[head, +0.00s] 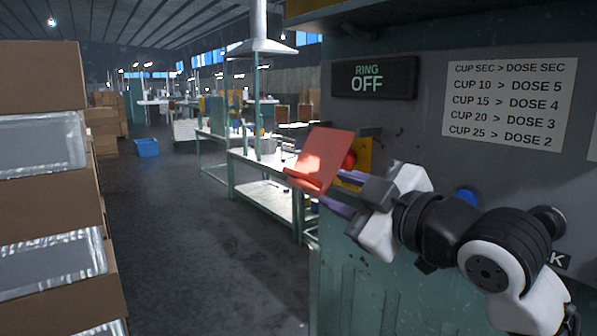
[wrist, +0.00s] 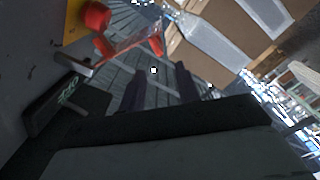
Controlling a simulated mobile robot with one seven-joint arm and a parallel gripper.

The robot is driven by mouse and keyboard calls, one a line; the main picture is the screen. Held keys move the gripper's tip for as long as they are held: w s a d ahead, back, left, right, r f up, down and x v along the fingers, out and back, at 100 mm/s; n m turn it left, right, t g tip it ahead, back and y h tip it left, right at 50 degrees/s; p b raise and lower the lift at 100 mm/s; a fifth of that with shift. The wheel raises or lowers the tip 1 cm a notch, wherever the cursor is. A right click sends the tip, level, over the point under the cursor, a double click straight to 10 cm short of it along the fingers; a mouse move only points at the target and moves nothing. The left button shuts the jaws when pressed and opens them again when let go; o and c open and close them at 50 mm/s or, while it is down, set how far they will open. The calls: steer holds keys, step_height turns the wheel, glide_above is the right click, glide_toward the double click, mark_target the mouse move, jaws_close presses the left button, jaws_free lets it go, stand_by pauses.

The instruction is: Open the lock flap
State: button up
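The lock flap (head: 324,158) is a red, slanted plate with a lip along its lower edge, in front of a yellow plate (head: 364,158) on the machine's wall. A red round part (head: 349,160) shows behind its right edge. My gripper (head: 332,189) is just below and right of the flap, its two purple fingers apart with nothing seen between them. I cannot tell whether a finger touches the flap. In the wrist view the dark fingers (wrist: 160,80) are also apart. A clear-looking panel with red ends (wrist: 130,40), probably the flap, lies above them there.
The green-grey machine (head: 420,140) carries a "RING OFF" display (head: 374,78), a cup and dose chart (head: 509,104) and a blue button (head: 467,196). Stacked cardboard boxes (head: 40,215) stand at the left. Workbenches (head: 262,178) stand behind the flap. The floor between is clear.

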mark_target(306, 178)
steer(key=p+x, duration=0.2)
steer(key=x, duration=0.9)
steer(key=shift+w+a+p, duration=0.2)
steer(key=shift+w+p, duration=0.1)
steer(key=shift+c, duration=0.2)
jaws_close()
